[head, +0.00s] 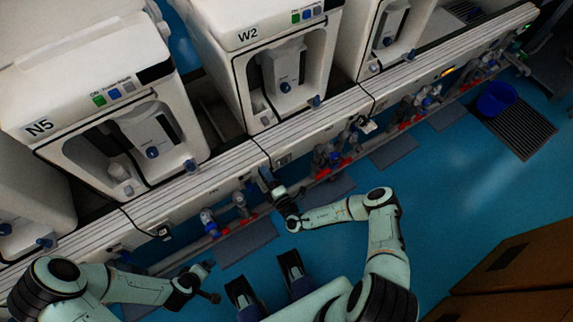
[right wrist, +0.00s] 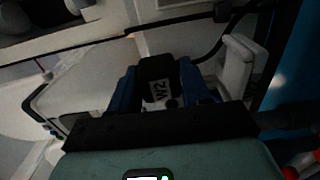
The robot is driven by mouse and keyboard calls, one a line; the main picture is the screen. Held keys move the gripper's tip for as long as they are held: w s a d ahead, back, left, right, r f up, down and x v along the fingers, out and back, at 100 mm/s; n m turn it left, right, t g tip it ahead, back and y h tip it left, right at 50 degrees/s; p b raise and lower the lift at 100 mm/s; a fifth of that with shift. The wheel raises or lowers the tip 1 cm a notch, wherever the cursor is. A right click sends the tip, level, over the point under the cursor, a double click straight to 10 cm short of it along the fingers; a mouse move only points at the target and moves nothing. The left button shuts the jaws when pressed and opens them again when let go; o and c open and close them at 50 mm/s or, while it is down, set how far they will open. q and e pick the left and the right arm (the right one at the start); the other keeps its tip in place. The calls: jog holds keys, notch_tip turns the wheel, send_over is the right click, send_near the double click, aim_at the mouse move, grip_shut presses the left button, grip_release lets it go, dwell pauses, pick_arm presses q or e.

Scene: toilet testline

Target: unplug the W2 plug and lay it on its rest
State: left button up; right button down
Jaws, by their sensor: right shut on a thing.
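In the head view my right gripper (head: 266,178) is at the bench's front panel, below the machine marked W2 (head: 285,75). The plug is hidden there, and I cannot tell whether it sits in a socket. A white bracket (right wrist: 238,62) stands right of the plug; I cannot tell whether it is the rest. My left gripper (head: 208,284) is low at the left, away from the bench; its jaw state is unclear.
The machine marked N5 (head: 85,120) stands left of W2 on the long white bench (head: 190,190). Pipes and valves with red parts (head: 335,160) run below the bench edge. A black cable (right wrist: 215,45) passes near the plug. The blue floor at right is mostly clear.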

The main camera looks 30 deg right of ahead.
pick_arm(q)
jog(key=shift+s+f+b, duration=0.15)
jog(key=shift+f+b, duration=0.95)
jog(key=shift+f, duration=0.05)
pick_arm(e)
jog(key=shift+f, duration=1.4)
jog(key=shift+c, duration=2.2)
grip_release()
jog(key=shift+s+f, duration=0.1)
pick_arm(q)
jog(key=shift+s, duration=0.1)
pick_arm(e)
jog(key=shift+f, duration=0.2)
pick_arm(q)
jog(key=s+d+r+g+h+p, duration=0.1)
jog(key=s+d+g, duration=0.2)
jog(key=s, duration=0.7)
jog(key=shift+s+d+r+m+g+h+p, duration=0.25)
jog(key=shift+d+m+g+h+p, duration=0.15)
jog(key=shift+d, duration=0.85)
pick_arm(e)
jog(key=s+d, duration=0.1)
jog(key=s, duration=1.2)
jog(key=shift+r, duration=0.4)
